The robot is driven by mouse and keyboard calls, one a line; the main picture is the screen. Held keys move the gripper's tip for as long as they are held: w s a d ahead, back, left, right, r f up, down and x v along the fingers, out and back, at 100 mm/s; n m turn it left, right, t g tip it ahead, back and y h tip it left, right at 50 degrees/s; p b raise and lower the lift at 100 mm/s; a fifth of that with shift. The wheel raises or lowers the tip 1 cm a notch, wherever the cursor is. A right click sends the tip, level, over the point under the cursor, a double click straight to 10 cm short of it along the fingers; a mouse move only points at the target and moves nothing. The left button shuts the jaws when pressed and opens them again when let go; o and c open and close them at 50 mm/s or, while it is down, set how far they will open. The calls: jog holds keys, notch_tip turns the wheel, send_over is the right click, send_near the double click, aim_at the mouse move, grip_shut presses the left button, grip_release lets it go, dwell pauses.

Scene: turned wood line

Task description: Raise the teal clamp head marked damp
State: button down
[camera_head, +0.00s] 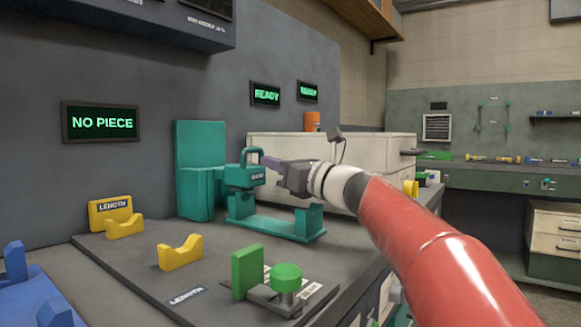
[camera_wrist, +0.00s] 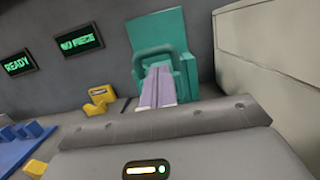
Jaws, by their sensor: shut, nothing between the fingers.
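The teal clamp head (camera_head: 243,177) carries a small label that reads like "DAMP" and has an arched teal handle on top. It juts from a teal upright (camera_head: 200,150) above a teal cradle (camera_head: 270,222). My gripper (camera_head: 267,162) is at the right side of the handle, its fingers pointing left toward it. In the wrist view, my fingers (camera_wrist: 155,88) are together and empty, in front of the teal upright (camera_wrist: 160,35). They partly hide the clamp head there. I cannot tell whether the fingertips touch the handle.
A "NO PIECE" screen (camera_head: 101,122) and two "READY" screens hang on the grey wall. Yellow V-blocks (camera_head: 180,252) and a green stop with a green knob (camera_head: 286,277) stand on the bench in front. A pale cabinet (camera_head: 290,148) stands behind my gripper.

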jog(key=shift+x, duration=1.05)
jog(key=shift+r, duration=0.1)
